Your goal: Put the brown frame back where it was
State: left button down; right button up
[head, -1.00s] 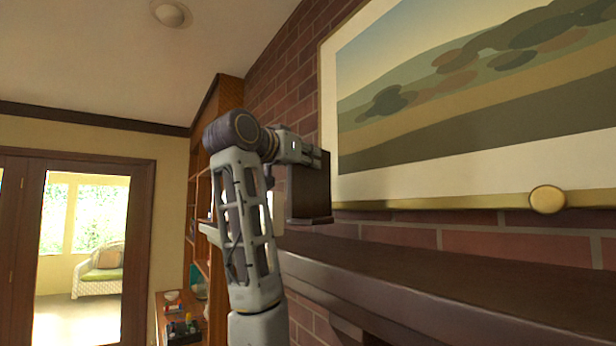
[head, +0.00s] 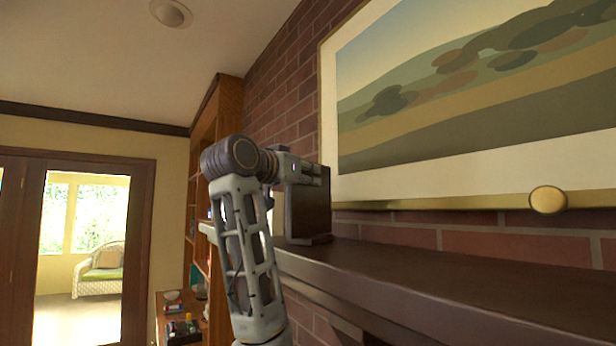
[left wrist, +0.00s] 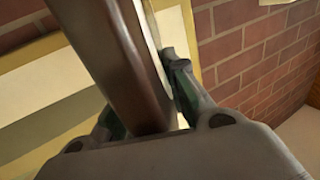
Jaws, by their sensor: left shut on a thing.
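The brown frame (head: 311,213) is upright, a dark brown block-like shape at the far left end of the mantel (head: 420,277). Its bottom edge is at or very close to the mantel top; I cannot tell if it touches. My left gripper (head: 310,172) is shut on the upper part of the frame, coming from the left. In the left wrist view the frame (left wrist: 112,55) runs between the two fingers (left wrist: 145,105), its brown edge facing the camera. My right gripper is in neither view.
A large gold-edged landscape painting (head: 470,100) hangs on the brick wall (head: 275,85) behind the mantel. A round gold object (head: 547,200) shows before its lower edge. The mantel top to the right of the frame is clear. A wooden bookcase (head: 228,105) stands beyond.

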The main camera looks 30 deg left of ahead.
pick_arm(q)
jog(key=shift+f, duration=0.1)
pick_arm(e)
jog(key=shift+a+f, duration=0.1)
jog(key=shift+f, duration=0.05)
pick_arm(q)
jog(key=c, duration=1.4)
grip_release()
jog(key=s+b, duration=0.1)
jog(key=s, duration=0.3)
jog(key=s+a+b, duration=0.1)
jog(key=s, duration=0.3)
jog(key=s+b, duration=0.1)
jog(key=s, duration=0.3)
jog(key=shift+a, duration=0.3)
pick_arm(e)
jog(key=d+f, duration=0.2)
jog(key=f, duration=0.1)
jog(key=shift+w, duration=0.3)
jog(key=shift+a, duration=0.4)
